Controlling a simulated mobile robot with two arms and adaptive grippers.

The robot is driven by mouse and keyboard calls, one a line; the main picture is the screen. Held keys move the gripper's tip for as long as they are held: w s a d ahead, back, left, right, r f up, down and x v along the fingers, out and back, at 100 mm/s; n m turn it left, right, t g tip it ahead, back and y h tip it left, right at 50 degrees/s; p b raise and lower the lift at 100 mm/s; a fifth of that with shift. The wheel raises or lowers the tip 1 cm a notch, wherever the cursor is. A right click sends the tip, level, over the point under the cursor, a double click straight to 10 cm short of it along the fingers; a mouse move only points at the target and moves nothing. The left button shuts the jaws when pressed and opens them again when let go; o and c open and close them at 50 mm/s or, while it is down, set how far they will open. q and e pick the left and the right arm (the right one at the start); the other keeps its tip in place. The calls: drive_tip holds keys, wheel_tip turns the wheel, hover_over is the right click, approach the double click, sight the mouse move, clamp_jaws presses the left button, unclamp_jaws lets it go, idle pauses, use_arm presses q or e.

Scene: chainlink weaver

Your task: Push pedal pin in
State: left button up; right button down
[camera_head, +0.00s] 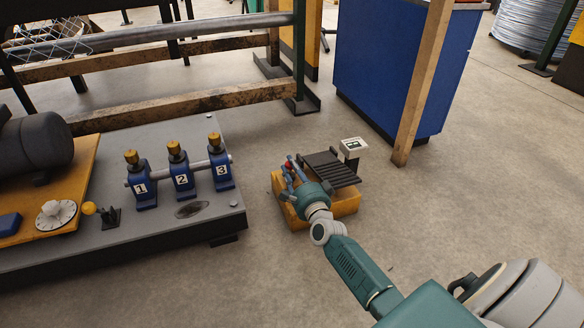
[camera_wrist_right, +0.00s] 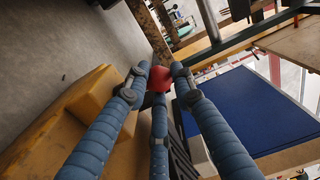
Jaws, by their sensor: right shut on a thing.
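The foot pedal has a dark ribbed plate (camera_head: 331,167) on a yellow base (camera_head: 345,203). The red pin knob (camera_head: 289,163) is at the base's left side; it also shows in the right wrist view (camera_wrist_right: 160,78). My right gripper (camera_head: 291,172) comes over the base from the lower right. Its blue fingers are shut on the red knob, seen between the fingertips in the right wrist view (camera_wrist_right: 159,82). The pin below the knob is hidden by the fingers, so its depth cannot be told. My left gripper is not in view.
A small white sign box (camera_head: 354,146) stands behind the pedal. A blue cabinet (camera_head: 400,70) and a wooden post (camera_head: 423,85) stand further back. A grey machine bed (camera_head: 205,237) with three numbered blue blocks lies to the left. The floor right of the pedal is clear.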

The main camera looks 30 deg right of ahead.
drive_tip(key=shift+s+f, duration=0.1)
drive_tip(key=shift+f, duration=0.35)
drive_tip(key=c, duration=1.4)
unclamp_jaws()
drive_tip(key=shift+f, duration=0.1)
drive_tip(key=shift+r, duration=0.25)
